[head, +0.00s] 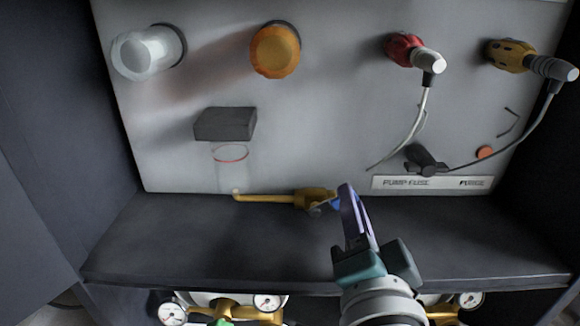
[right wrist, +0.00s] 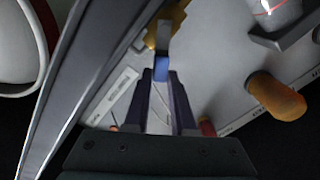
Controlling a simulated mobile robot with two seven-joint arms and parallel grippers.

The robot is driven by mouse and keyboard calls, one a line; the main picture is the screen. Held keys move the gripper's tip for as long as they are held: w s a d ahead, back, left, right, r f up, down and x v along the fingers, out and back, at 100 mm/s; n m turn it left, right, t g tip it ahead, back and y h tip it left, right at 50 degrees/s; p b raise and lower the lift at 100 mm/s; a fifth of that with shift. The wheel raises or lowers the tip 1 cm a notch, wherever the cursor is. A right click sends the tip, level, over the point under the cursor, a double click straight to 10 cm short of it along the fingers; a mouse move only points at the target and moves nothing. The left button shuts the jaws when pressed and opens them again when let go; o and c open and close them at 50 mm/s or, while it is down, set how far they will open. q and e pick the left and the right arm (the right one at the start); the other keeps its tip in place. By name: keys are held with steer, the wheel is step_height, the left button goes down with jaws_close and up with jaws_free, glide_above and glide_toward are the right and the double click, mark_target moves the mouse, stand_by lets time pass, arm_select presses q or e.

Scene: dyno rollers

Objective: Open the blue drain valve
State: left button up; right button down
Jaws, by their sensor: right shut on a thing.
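The blue drain valve handle (head: 335,204) sits at the right end of a brass valve body (head: 312,197) at the back of the dark shelf. A thin brass pipe (head: 265,197) runs left from that body. My right gripper (head: 344,198) reaches up from below and is shut on the blue handle, with its fingers partly hiding it. In the right wrist view the blue handle (right wrist: 161,68) lies between the fingertips (right wrist: 160,78), with the brass body (right wrist: 165,30) just beyond. My left gripper is not in view.
The pale panel (head: 300,120) carries a white knob (head: 147,53), an orange knob (head: 275,50), red (head: 403,48) and yellow (head: 508,54) connectors with cables, and a black lever (head: 425,160). A grey block (head: 225,124) juts out above the pipe. Gauges (head: 267,302) sit below the shelf (head: 210,245).

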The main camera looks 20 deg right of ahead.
steer(key=m, duration=0.1)
steer(key=f+m+b, duration=0.1)
steer(key=shift+s+d+f+m, duration=0.15)
steer(key=shift+d+m, duration=0.1)
steer(key=shift+m, duration=0.15)
steer(key=shift+d+f+m, duration=0.1)
steer(key=shift+f+m, duration=0.1)
steer(key=shift+m, duration=0.2)
steer(key=c, duration=0.7)
jaws_free()
steer(key=shift+c, duration=0.2)
